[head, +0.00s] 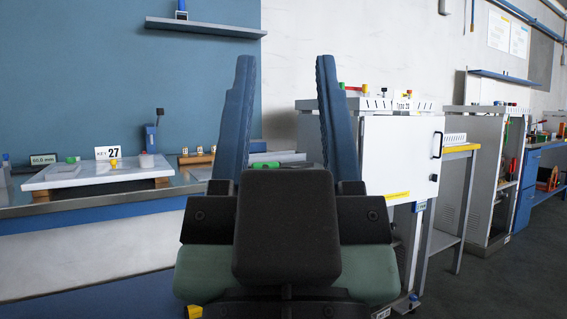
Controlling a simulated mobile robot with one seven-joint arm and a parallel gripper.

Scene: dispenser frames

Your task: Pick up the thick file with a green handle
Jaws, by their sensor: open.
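My gripper (285,62) fills the middle of the head view, its two blue fingers upright and wide apart, with nothing held between them. Between the fingers, farther back, a thin dark tool with a green part (296,165) lies on the bench; it may be the file with the green handle, but it is small and its lower side is partly hidden by my gripper. A small green piece (72,159) also shows on the white slab at the left; I cannot tell what it is.
The white slab (120,174) rests on wooden blocks on the left bench, with a card marked 27 (108,153) on it. A blue device (151,138) stands behind. A white cabinet (400,155) stands close at the right. Dark floor (475,275) is clear at the far right.

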